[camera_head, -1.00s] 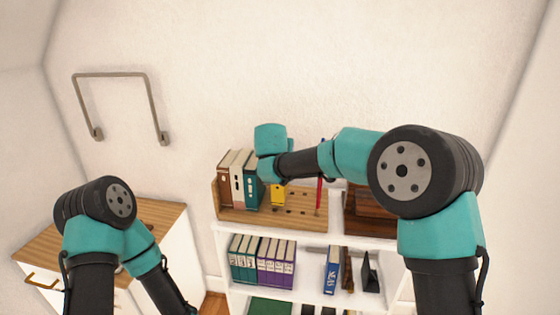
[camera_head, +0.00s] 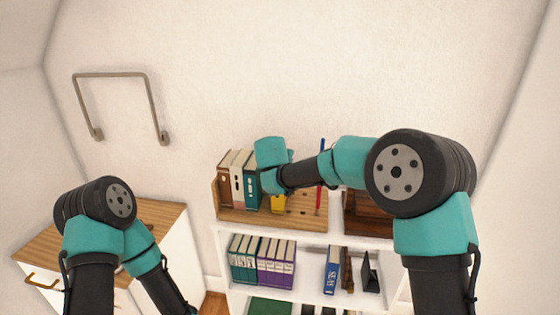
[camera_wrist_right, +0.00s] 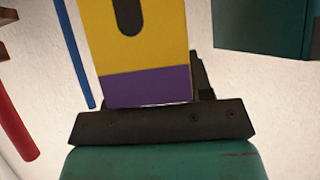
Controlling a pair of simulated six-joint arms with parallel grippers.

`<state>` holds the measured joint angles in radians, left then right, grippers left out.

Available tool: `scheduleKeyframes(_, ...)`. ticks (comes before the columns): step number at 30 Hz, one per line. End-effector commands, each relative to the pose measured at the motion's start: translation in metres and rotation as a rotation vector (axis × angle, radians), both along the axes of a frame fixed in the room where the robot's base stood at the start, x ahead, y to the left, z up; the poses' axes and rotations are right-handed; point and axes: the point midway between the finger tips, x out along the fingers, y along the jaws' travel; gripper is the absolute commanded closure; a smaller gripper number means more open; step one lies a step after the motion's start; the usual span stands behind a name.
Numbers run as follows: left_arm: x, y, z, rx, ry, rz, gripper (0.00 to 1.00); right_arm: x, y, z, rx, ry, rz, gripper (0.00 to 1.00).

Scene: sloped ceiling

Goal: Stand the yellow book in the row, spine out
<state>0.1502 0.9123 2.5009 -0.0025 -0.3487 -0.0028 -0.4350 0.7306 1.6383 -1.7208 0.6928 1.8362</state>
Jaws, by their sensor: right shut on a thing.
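The yellow book (camera_head: 278,204) shows below my right wrist in the head view, at the right of the row. In the right wrist view the yellow book (camera_wrist_right: 158,50) has a purple band at its near end and a dark rounded mark. My right gripper (camera_wrist_right: 160,118) is shut on it; its fingertips are mostly hidden. The row holds a brown book (camera_head: 224,188), a white book (camera_head: 237,188) and a teal book (camera_head: 252,194), upright in a wooden rack (camera_head: 235,217). The teal book (camera_wrist_right: 262,25) is apart from the yellow one in the wrist view. My left gripper is out of view.
A red rod (camera_head: 318,201) and a blue rod (camera_head: 322,148) stand right of the yellow book. A dark wooden object (camera_head: 370,216) lies farther right. Lower shelves hold other books (camera_head: 270,265). Bare rack floor (camera_head: 300,207) shows between book and rods.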

Motion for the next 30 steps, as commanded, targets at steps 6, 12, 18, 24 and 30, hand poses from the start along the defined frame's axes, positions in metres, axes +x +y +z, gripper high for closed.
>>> scheduleKeyframes(6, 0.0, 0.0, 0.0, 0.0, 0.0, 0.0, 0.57, 0.0, 0.0, -0.003, -0.001, 0.0, 0.001, 0.48)
scheduleKeyframes(12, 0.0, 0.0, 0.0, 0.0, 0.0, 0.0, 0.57, 0.0, 0.0, -0.003, 0.0, 0.0, 0.0, 0.29)
scheduleKeyframes(18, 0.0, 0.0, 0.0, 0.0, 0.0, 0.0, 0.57, 0.0, 0.0, -0.003, 0.0, 0.0, 0.0, 0.28)
scheduleKeyframes(24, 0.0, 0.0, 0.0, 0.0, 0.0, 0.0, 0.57, -0.003, 0.001, 0.003, 0.0, 0.0, 0.0, 0.28)
scheduleKeyframes(30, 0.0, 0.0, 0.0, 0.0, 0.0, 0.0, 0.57, -0.023, 0.004, 0.017, 0.0, -0.001, 0.002, 0.28)
